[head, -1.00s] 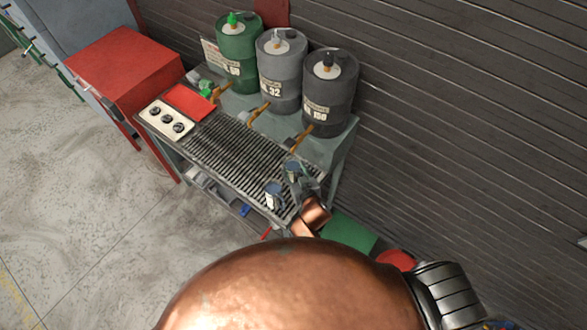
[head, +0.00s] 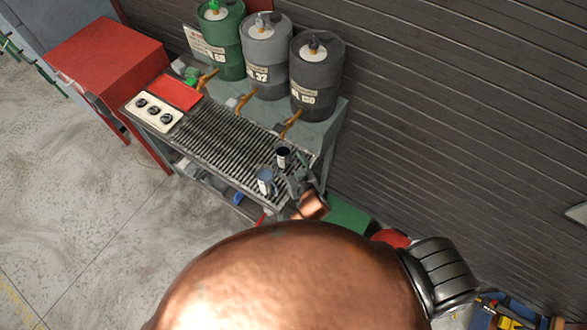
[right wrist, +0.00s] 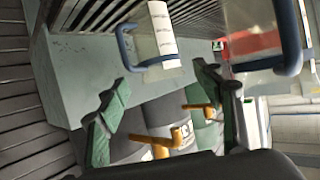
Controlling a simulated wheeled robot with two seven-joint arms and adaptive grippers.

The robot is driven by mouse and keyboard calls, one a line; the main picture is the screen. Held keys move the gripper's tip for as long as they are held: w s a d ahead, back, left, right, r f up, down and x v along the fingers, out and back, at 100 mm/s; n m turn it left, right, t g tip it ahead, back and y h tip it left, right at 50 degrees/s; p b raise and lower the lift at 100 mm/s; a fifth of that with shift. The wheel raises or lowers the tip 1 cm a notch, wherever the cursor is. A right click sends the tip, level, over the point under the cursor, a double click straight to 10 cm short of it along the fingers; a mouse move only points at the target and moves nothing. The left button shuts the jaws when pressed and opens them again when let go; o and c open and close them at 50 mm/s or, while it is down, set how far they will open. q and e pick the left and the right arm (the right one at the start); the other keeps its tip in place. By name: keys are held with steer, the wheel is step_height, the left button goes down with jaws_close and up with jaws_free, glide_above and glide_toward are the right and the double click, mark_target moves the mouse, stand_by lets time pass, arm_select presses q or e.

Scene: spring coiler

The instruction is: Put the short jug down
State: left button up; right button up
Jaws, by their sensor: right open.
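Two clear jugs with blue handles stand on the slatted grate (head: 205,138) of the bench, near its right end. One jug (head: 283,158) is farther back, and the other jug (head: 265,181), with a white label, is nearer the front edge. I cannot tell for certain which is the short one. My right gripper (head: 297,180) is just right of them, open and empty. In the right wrist view its green fingers (right wrist: 160,108) are spread, with both jug handles beyond and apart from them. That view is turned and cuts off both jugs. My left gripper is not in view.
Green, grey and dark drums (head: 317,80) with brown taps stand along the back of the bench. A red tray and a panel with three dials (head: 155,112) are at its left end, beside a red cabinet (head: 110,60). The left of the grate is clear.

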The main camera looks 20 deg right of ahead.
steer(key=v, duration=0.7)
steer(key=shift+s+d, duration=0.1)
steer(key=shift+s, duration=0.05)
steer(key=shift+c, duration=0.5)
stand_by(1.5)
